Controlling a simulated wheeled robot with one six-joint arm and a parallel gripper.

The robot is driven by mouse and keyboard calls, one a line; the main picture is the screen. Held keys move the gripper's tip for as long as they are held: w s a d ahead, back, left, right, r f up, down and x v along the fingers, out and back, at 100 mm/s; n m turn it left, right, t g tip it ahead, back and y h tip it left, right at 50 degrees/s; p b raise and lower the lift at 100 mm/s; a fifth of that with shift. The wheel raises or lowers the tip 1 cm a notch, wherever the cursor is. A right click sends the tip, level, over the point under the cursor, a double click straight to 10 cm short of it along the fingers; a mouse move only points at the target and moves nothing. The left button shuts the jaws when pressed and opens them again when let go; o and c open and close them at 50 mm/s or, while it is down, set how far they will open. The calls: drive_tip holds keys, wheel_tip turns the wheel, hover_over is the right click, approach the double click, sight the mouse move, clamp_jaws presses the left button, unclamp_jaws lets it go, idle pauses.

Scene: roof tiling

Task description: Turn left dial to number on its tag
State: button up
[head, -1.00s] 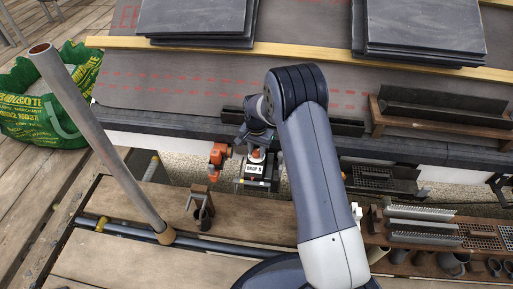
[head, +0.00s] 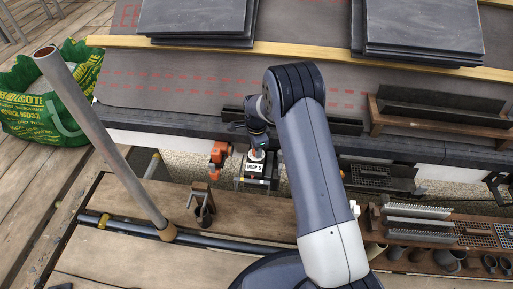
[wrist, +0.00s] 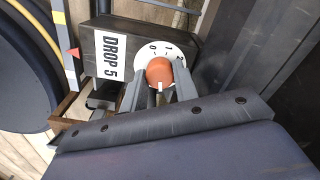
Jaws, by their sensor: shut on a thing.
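The dial (wrist: 178,51) has a white face with 0, 1 and 2 readable along its visible edge. Its round orange knob (wrist: 159,70) has a white mark on the side toward my gripper. My gripper (wrist: 160,84) is shut on the knob, with one grey finger on each side. The fingers hide the lower part of the face, so other numbers there cannot be read. A white tag (wrist: 110,57) beside the dial reads "DROP 5". In the head view the tag (head: 255,168) shows just below my wrist, and the dial is mostly hidden.
An orange tool (head: 219,153) stands just left of the dial. A grey pole (head: 100,135) rises at left. Slate stacks (head: 420,28) lie on the roof. A rack of metal parts (head: 440,235) is at right.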

drive_tip(key=shift+m, duration=0.4)
drive_tip(key=o, duration=1)
drive_tip(key=shift+c, duration=0.2)
